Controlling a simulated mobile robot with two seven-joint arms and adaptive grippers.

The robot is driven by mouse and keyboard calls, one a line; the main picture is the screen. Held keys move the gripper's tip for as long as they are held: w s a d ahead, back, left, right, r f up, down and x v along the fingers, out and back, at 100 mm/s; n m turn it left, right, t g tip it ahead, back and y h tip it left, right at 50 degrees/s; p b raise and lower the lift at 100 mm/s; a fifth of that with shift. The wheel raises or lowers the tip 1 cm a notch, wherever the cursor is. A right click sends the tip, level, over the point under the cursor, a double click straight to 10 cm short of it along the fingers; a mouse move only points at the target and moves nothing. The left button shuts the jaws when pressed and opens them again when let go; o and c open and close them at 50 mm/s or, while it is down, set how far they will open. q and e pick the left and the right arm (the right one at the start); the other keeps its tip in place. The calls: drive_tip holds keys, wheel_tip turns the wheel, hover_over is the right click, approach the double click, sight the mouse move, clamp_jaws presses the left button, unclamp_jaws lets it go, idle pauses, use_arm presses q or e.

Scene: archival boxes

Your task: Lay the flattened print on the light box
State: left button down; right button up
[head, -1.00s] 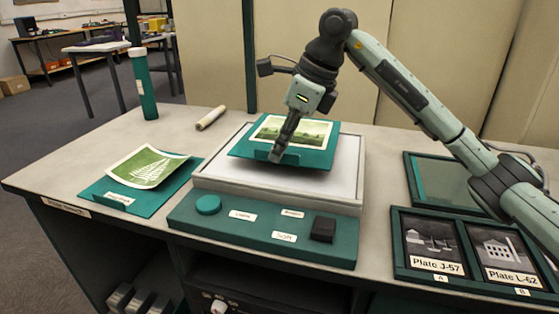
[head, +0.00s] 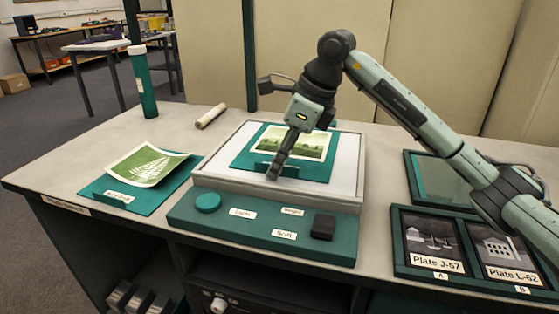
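A flat print with a green landscape (head: 312,146) lies on a teal board (head: 322,172). The board is over the pale panel of the light box (head: 347,190) and looks level, resting on it or very close to it. My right gripper (head: 273,172) reaches down from above and is shut on the board's front edge; its fingers hide part of the print and board. A second green print with a pale fern-like picture (head: 148,165), its edges curled up, lies on another teal board (head: 112,198) at the left. My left gripper is not in view.
The light box's front panel has a round teal knob (head: 208,203) and a black switch (head: 323,227). Framed plates J-57 (head: 432,240) and L-62 (head: 503,250) lie at the right.

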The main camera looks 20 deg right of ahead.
drive_tip(key=shift+d+r, duration=0.1)
drive_tip(key=shift+r, duration=0.3)
drive_tip(key=v, duration=1.1)
drive_tip(key=shift+r, duration=0.25)
